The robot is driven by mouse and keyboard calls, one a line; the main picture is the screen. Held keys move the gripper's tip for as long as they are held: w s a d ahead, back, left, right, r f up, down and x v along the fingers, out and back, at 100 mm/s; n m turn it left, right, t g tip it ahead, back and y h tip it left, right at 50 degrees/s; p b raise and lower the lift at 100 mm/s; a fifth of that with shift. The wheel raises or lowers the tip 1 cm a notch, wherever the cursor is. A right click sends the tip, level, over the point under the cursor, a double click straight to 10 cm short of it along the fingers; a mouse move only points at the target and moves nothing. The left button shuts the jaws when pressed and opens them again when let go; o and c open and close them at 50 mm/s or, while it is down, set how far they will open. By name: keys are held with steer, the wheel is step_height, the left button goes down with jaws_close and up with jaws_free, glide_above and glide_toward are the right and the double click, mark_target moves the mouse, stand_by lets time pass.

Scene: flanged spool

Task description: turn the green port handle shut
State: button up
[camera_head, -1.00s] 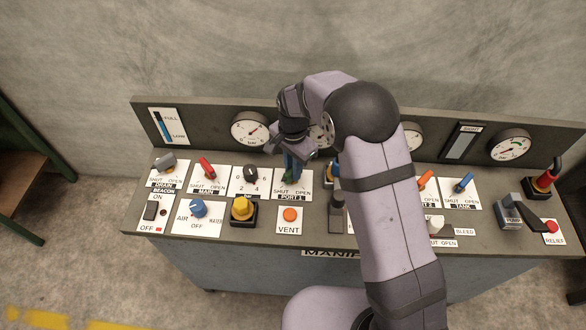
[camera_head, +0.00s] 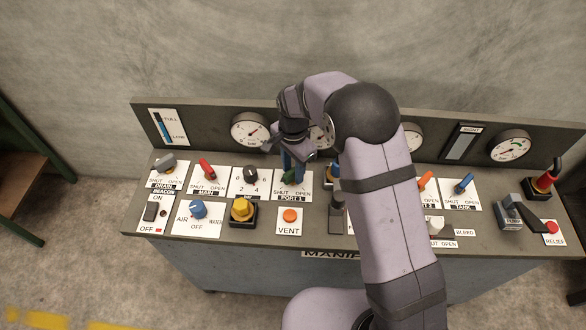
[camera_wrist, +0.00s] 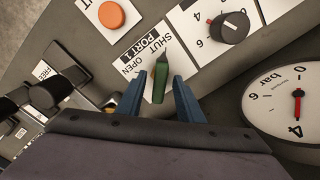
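The green port handle (camera_wrist: 160,77) sits on the white PORT 1 plate (camera_wrist: 153,45), marked SHUT and OPEN. In the head view a little of its green (camera_head: 289,180) shows below my gripper. My gripper (camera_wrist: 159,88) has blue fingers, one on each side of the handle. The fingers are open, with a small gap visible on both sides of the green. In the head view my gripper (camera_head: 293,167) points down over PORT 1. The wrist and fingers hide most of the handle there, and I cannot tell its exact angle.
A black selector knob (camera_head: 250,175) is just left of PORT 1. The orange VENT button (camera_head: 290,215) is in front. A dark lever (camera_head: 337,215) stands to the right, beside my arm. Gauges (camera_head: 250,131) line the back panel. My arm covers the panel's middle right.

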mark_target(293, 169)
steer(key=shift+r, duration=0.1)
steer(key=shift+r+b, duration=1.15)
steer(key=shift+r, duration=2.4)
steer(key=s+d+n, duration=0.1)
steer(key=s+d, duration=0.1)
steer(key=d, duration=0.1)
steer(key=s+d+n, duration=0.1)
steer(key=s+d, duration=0.2)
steer(key=d, duration=0.1)
steer(key=s+d+r+n, duration=0.1)
steer(key=s+d+n, duration=0.1)
steer(key=s+d, duration=0.1)
steer(key=shift+d+r, duration=0.1)
steer(key=shift+d, duration=0.45)
steer(key=s+d+f+n, duration=0.1)
steer(key=s+d+n, duration=0.1)
steer(key=s, duration=0.5)
steer(key=s+d+f+n, duration=0.1)
steer(key=s+d+n, duration=0.2)
steer(key=s+d, duration=0.2)
steer(key=shift+s+d+f, duration=0.3)
steer(key=shift+s, duration=0.75)
